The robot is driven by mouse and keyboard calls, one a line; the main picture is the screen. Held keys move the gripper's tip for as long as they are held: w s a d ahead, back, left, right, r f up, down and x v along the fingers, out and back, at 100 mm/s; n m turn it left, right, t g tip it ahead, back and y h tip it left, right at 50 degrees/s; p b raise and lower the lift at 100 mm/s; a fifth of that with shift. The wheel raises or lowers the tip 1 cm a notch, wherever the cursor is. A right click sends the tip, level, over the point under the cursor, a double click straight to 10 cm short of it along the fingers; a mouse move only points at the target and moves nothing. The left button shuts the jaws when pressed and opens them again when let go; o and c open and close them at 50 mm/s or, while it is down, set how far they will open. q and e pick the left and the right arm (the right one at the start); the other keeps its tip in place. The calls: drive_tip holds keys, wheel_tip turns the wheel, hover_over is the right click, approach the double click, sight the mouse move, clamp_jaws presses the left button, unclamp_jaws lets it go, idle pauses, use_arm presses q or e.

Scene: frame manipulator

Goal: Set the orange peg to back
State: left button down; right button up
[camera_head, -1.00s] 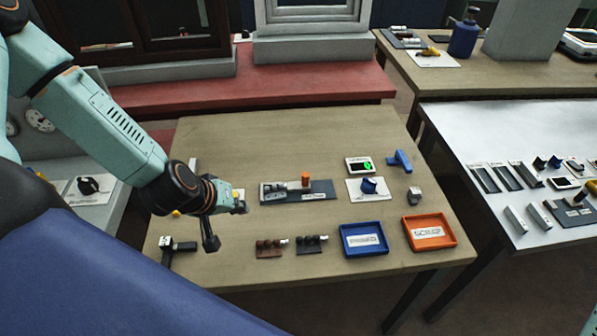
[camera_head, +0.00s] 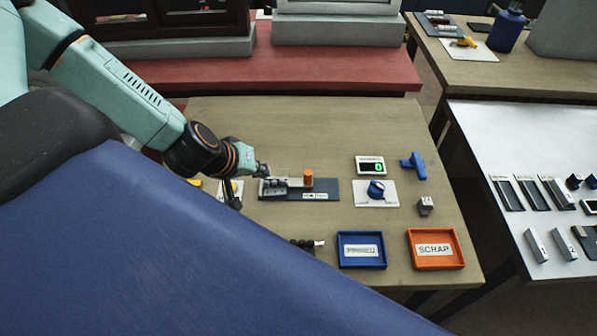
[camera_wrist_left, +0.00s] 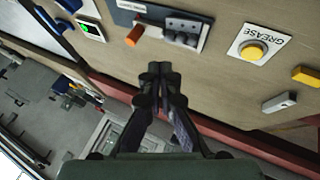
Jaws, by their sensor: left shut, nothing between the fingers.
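The orange peg (camera_head: 308,178) stands upright on a dark grey fixture plate (camera_head: 325,188) near the middle of the wooden table. It also shows in the left wrist view (camera_wrist_left: 134,36), at the upper left of my fingers. A grey metal block (camera_head: 274,187) sits at the fixture's left end. My left gripper (camera_head: 250,186) is shut and empty, just left of the fixture in the head view. In the left wrist view its fingertips (camera_wrist_left: 160,70) are together, apart from the peg and the fixture. My right gripper is not in view.
A blue tray (camera_head: 362,264) and an orange scrap tray (camera_head: 437,263) lie at the front right. A blue knob (camera_head: 376,189), a small display (camera_head: 371,166) and a blue handle (camera_head: 414,165) lie right of the fixture. A yellow grease button (camera_wrist_left: 254,51) is beside the fixture.

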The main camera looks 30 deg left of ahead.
use_arm(q)
drive_tip(key=shift+f+b, duration=0.7)
drive_tip(key=shift+f, duration=0.05)
drive_tip(key=b, duration=0.6)
approach(301, 178)
drive_tip(key=shift+s+a+f, duration=0.3)
drive_tip(key=shift+s+a, duration=0.15)
drive_tip(key=shift+a, duration=0.1)
drive_tip(key=shift+s+a+f, duration=0.25)
drive_tip(key=shift+s+a, duration=0.25)
drive_tip(key=shift+w+d+f+b, duration=0.1)
drive_tip(key=shift+w+f+b, duration=0.15)
drive_tip(key=shift+f+b, duration=0.1)
drive_tip(key=shift+w+d+f+b, duration=0.25)
drive_tip(key=shift+w+f+b, duration=0.05)
drive_tip(key=shift+w+b, duration=0.2)
drive_tip(key=shift+w+d+f+b, duration=0.25)
drive_tip(key=shift+w+f+b, duration=0.1)
drive_tip(key=shift+w, duration=0.1)
drive_tip(key=shift+w+d+b, duration=0.3)
drive_tip(key=shift+w+d, duration=0.2)
drive_tip(key=shift+w, duration=0.05)
drive_tip(key=shift+w+d+r, duration=0.2)
drive_tip(key=shift+w+d, duration=0.25)
drive_tip(key=shift+d, duration=0.2)
